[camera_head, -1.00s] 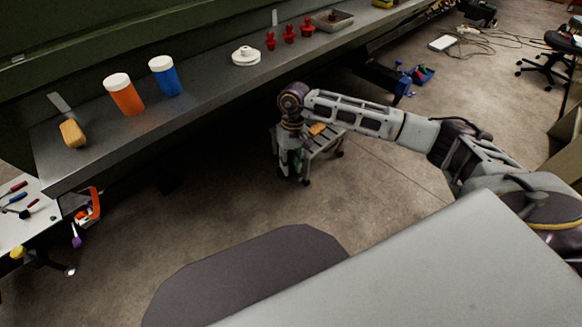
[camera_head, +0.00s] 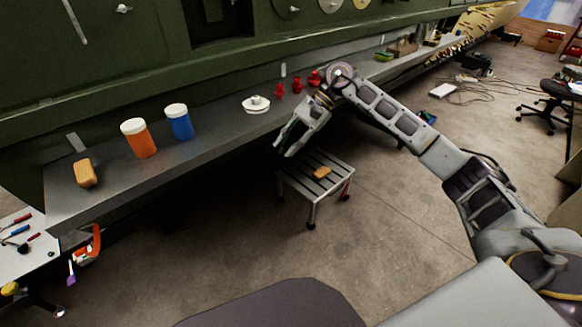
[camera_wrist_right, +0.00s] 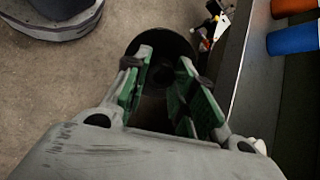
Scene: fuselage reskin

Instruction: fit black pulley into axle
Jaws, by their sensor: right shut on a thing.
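My right gripper (camera_head: 284,148) hangs in front of the shelf edge, pointing down and left. In the right wrist view its green-padded fingers (camera_wrist_right: 164,62) are closed on a round black disc, the black pulley (camera_wrist_right: 165,46). Round discs (camera_head: 288,8) sit on the wall at the top. My left gripper is out of view.
The grey shelf (camera_head: 215,143) holds an orange jar (camera_head: 138,139), a blue jar (camera_head: 180,124), a yellow block (camera_head: 85,173), a white pulley-like piece (camera_head: 256,105) and red knobs (camera_head: 298,84). A step stool (camera_head: 322,187) stands below my right gripper. Floor between is open.

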